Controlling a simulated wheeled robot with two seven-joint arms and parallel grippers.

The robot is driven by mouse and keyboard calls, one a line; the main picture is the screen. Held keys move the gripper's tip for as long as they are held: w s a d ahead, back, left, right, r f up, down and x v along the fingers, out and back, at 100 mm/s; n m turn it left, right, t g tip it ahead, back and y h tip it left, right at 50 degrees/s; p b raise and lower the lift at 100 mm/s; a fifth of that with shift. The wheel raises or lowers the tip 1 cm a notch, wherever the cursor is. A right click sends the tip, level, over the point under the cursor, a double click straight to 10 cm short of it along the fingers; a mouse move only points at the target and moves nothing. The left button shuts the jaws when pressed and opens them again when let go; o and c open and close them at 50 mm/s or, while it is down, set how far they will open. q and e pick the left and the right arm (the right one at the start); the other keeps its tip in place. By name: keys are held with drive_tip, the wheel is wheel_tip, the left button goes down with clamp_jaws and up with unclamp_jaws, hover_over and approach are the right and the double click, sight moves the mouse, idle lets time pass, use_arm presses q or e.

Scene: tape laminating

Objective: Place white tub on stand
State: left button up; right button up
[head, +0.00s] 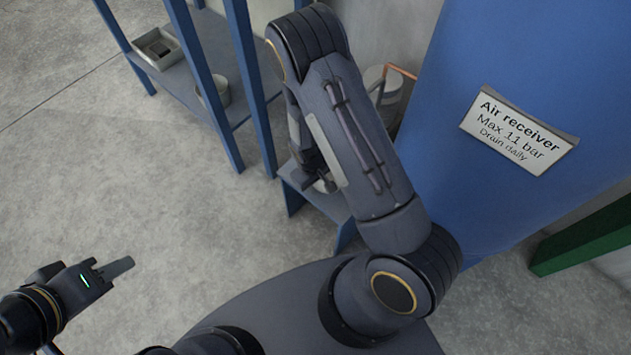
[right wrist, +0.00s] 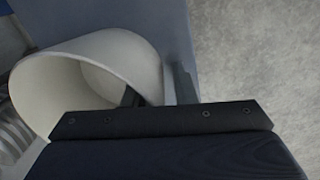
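The white tub (right wrist: 88,72) shows large in the right wrist view, with its open mouth facing left. It also shows as a small pale piece (head: 325,186) below my right gripper (head: 316,172) in the head view, at the low blue-grey stand (head: 328,207). One dark fingertip shows inside the tub's mouth and a grey finger stands outside its wall, so the fingers straddle the wall. Whether they press on it is unclear. My right forearm hides much of the tub and stand. My left gripper (head: 118,268) is over bare floor, seen edge-on, apart from everything.
A blue-framed shelf (head: 207,70) at upper left bears a grey tray (head: 158,48) and a pale round container (head: 216,92). A large blue air receiver (head: 500,70) stands right of my arm. A white container (head: 383,85) stands behind the arm. The floor at left is clear.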

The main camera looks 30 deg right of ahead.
drive_tip(key=shift+r, duration=0.3)
wheel_tip(320, 180, up, 12)
drive_tip(key=a+p, duration=0.1)
drive_tip(key=p, duration=0.3)
drive_tip(key=shift+f, duration=0.15)
drive_tip(key=shift+s+a, duration=0.1)
drive_tip(key=shift+s, duration=0.05)
